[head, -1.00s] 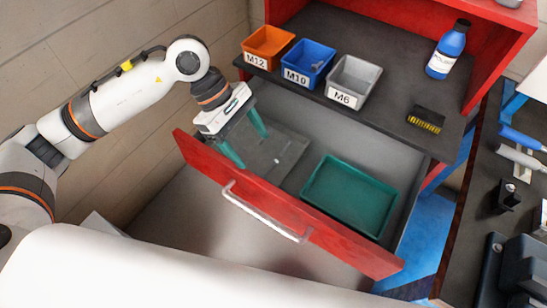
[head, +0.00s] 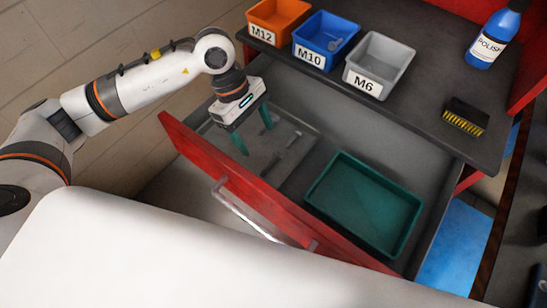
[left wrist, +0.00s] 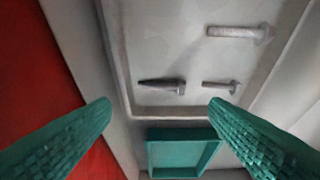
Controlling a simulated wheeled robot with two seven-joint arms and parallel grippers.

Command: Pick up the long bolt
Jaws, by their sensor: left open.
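In the left wrist view a long grey bolt (left wrist: 238,32) lies on its side in a pale tray (left wrist: 205,113), at the upper right. A shorter bolt (left wrist: 220,86) lies below it, and a dark tapered piece (left wrist: 162,84) lies left of that. My left gripper (left wrist: 159,106) is open and empty, its green fingers wide apart. In the head view the left gripper (head: 252,138) points down over the tray section of the open drawer. Thin metal pieces (head: 289,146) show to its right; I cannot tell which is which there. My right gripper is not in view.
A teal tray (head: 365,205) sits empty in the drawer, right of the bolts. The red drawer front (head: 190,148) with its handle is close to the gripper.

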